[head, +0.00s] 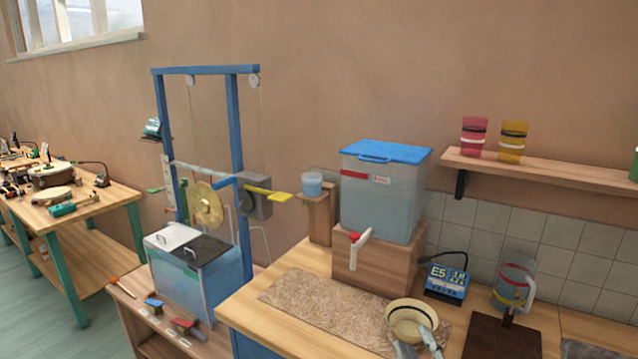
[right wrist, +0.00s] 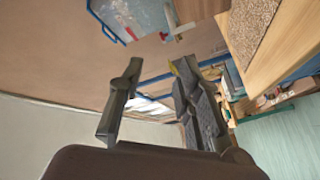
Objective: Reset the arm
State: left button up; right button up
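My right gripper (head: 420,344) shows at the bottom edge of the head view, in front of the cream bowl (head: 412,320) with a dark band. Its grey fingers cover part of the bowl's near side. In the right wrist view the same gripper (right wrist: 155,72) has its two fingers wide apart, with nothing between them. Whether it touches the bowl cannot be told from the head view, but the wrist view shows no bowl at the fingers. My left gripper is not in view.
A water tank (head: 385,195) with a blue lid stands on a wooden block (head: 375,265). A speckled mat (head: 320,310), a blue display box (head: 446,281), a clear jug (head: 513,285) and a dark board (head: 500,338) are on the counter. A blue frame (head: 237,150) stands left.

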jog(key=s+d+f+m+g+h, duration=0.2)
jog(key=s+f+m+g, duration=0.25)
jog(key=f, duration=0.25)
jog(key=s+d+f+m+g+h, duration=0.1)
jog(key=s+d+f+m+g, duration=0.2)
jog(key=s+f, duration=0.35)
jog(key=s+a+f+m+g+y, duration=0.1)
jog(key=s+f+g, duration=0.3)
jog(key=s, duration=0.4)
jog(key=s+a+f+m+g+y, duration=0.1)
jog(key=s+f+g, duration=0.25)
jog(key=s, duration=0.35)
notch_tip(320, 180, down, 28)
jog(key=s+g, duration=0.1)
jog(key=s, duration=0.1)
jog(key=s+d+f+g, duration=0.1)
jog(key=s+d+f, duration=0.2)
jog(key=s+f, duration=1.1)
jog(key=shift+s+f+h, duration=0.3)
jog(key=shift+s+f, duration=0.1)
jog(key=shift+s, duration=0.85)
jog(key=shift+d, duration=0.1)
